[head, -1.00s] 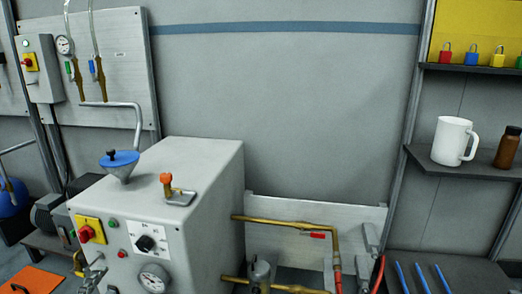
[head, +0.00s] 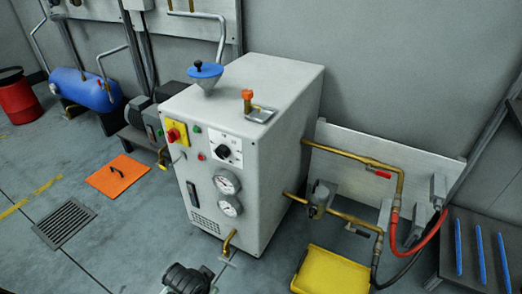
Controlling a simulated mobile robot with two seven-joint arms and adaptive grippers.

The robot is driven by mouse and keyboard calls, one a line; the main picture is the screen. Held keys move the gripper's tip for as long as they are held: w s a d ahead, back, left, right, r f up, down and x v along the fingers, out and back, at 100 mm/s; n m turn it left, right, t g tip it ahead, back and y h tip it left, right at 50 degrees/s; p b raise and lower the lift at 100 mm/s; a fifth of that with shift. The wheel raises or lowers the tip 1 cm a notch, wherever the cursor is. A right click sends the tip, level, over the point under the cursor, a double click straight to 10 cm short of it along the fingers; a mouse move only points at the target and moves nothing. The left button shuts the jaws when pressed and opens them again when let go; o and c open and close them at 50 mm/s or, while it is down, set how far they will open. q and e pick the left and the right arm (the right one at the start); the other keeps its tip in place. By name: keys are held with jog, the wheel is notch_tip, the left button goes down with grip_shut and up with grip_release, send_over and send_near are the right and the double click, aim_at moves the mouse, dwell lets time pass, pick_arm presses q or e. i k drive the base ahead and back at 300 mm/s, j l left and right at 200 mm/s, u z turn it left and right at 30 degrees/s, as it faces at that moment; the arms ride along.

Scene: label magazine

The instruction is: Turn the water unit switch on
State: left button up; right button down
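The grey box unit (head: 275,95) stands on the floor in the middle of the view. Its front carries a red rotary switch on a yellow plate (head: 174,133) at upper left. A black selector knob (head: 223,152) sits on a white plate to its right. I cannot read the setting of either, nor which is named water unit. A dark jointed shape at the bottom edge looks like my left gripper (head: 188,279). It is cut off by the frame, well below and apart from the switches, and its fingers are unclear. My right gripper is not in view.
Two gauges (head: 228,183) sit below the knob. A blue funnel (head: 205,72) and an orange-knobbed valve (head: 248,95) top the unit. Brass pipes (head: 365,160) and a yellow bin (head: 330,273) stand right. An orange plate (head: 118,178) and a drain grate (head: 64,223) lie left.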

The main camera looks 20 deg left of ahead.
aim_at(172, 135)
jog(key=j+u, duration=0.2)
jog(key=u, duration=1.1)
jog(key=i+l, duration=0.05)
